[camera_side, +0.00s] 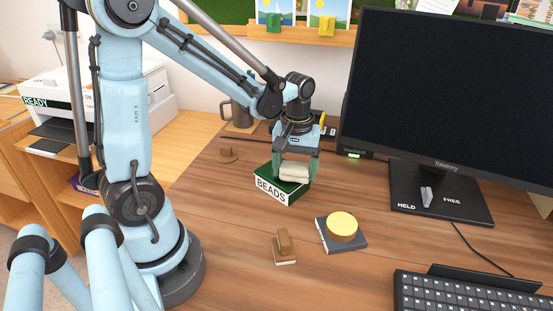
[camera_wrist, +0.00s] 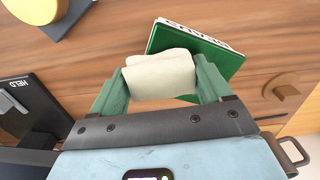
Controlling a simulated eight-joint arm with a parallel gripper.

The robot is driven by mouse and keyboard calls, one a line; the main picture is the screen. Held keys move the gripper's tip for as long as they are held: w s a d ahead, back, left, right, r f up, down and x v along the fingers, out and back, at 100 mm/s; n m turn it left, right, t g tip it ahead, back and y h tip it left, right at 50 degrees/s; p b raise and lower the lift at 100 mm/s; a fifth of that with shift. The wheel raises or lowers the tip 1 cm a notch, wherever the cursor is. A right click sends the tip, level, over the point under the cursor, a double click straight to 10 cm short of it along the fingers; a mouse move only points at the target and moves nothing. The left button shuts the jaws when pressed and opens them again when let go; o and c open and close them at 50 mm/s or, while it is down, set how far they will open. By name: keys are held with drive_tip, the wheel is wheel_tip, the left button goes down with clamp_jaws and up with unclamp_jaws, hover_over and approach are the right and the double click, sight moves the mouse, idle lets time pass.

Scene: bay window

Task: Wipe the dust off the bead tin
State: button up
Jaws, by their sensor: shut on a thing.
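The bead tin (camera_side: 275,193) is a green box with a white side marked BEADS, lying flat on the wooden desk. Its green lid also shows in the wrist view (camera_wrist: 215,57), partly covered. My gripper (camera_side: 295,170) is over the tin's right part, pointing down. Its green fingers are shut on a folded cream cloth (camera_side: 295,171); in the wrist view the cloth (camera_wrist: 160,75) spans between both fingers and overlaps the lid's edge. The cloth is at or just above the lid; I cannot tell whether it touches. I cannot make out any dust on the visible lid.
A yellow-topped round thing (camera_side: 342,224) sits on a dark book (camera_side: 345,247). A wooden block (camera_side: 284,243) stands in front of the tin, another brown piece (camera_side: 228,154) behind left. The monitor (camera_side: 450,90) and keyboard (camera_side: 470,293) fill the right.

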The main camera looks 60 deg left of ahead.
drive_tip(key=shift+s+a, duration=0.3)
drive_tip(key=shift+a, duration=0.55)
drive_tip(key=shift+s+a+f, duration=0.1)
drive_tip(key=shift+s+a, duration=0.2)
drive_tip(key=shift+a, duration=0.65)
drive_tip(key=shift+s+a, duration=0.3)
drive_tip(key=shift+a, duration=0.7)
drive_tip(key=shift+s+a+f, duration=0.1)
drive_tip(key=shift+s+a, duration=0.2)
drive_tip(key=shift+a, duration=0.65)
wheel_tip(320, 180, up, 2)
drive_tip(key=shift+d+r, duration=0.1)
drive_tip(key=shift+r, duration=2.95)
drive_tip(key=s+d+f, duration=0.2)
drive_tip(key=s+d, duration=0.2)
drive_tip(key=s, duration=0.7)
hover_over(207, 184)
drive_tip(key=shift+m, duration=0.3)
wheel_tip(207, 184, down, 7)
drive_tip(key=shift+f, duration=2.05)
